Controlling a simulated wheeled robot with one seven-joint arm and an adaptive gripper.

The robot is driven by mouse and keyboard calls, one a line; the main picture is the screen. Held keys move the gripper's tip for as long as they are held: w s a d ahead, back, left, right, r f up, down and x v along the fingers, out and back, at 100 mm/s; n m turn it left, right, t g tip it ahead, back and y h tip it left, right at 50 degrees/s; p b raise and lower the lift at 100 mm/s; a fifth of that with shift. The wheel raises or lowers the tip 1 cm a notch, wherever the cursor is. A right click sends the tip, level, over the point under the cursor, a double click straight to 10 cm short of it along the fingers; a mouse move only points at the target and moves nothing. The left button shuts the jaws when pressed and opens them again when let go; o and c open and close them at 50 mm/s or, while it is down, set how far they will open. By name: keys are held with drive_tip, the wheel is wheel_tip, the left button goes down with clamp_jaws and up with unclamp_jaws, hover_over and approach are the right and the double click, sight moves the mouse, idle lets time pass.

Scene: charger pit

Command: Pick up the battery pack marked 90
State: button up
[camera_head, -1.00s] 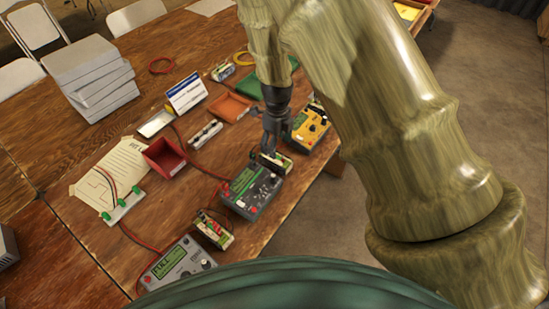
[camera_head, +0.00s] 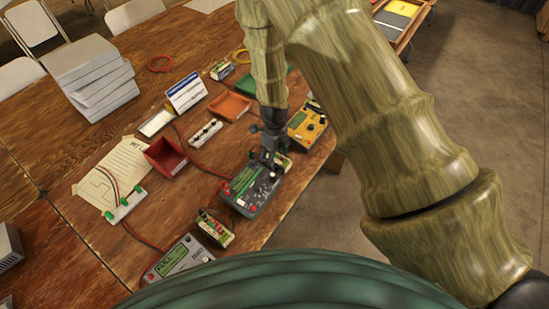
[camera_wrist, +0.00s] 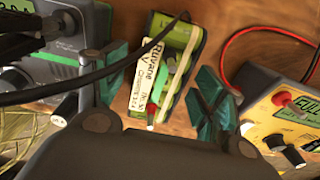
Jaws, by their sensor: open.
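A green battery pack (camera_wrist: 165,70) with a white label lies on the table between my gripper's fingers in the wrist view. Its label reads something like "Ruvane" and "Chemistry"; I cannot make out a 90. In the head view this pack (camera_head: 284,163) is partly hidden by my gripper (camera_head: 269,157). My gripper is open, with a teal fingertip on each side of the pack and no clear grip on it. Other packs lie near the front charger (camera_head: 216,230), by the trays (camera_head: 206,132) and at the back (camera_head: 222,70); their markings are too small to read.
A grey-green charger (camera_head: 252,190) stands left of the pack and a yellow charger (camera_head: 307,126) right of it. A dark cable (camera_wrist: 100,72) crosses the wrist view. A grey charger (camera_head: 180,260), red tray (camera_head: 166,158) and orange tray (camera_head: 231,106) stand nearby. The table edge is close on the right.

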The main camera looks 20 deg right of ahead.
drive_tip(key=shift+f, duration=0.1)
clamp_jaws()
idle(0.3)
drive_tip(key=shift+r, duration=0.2)
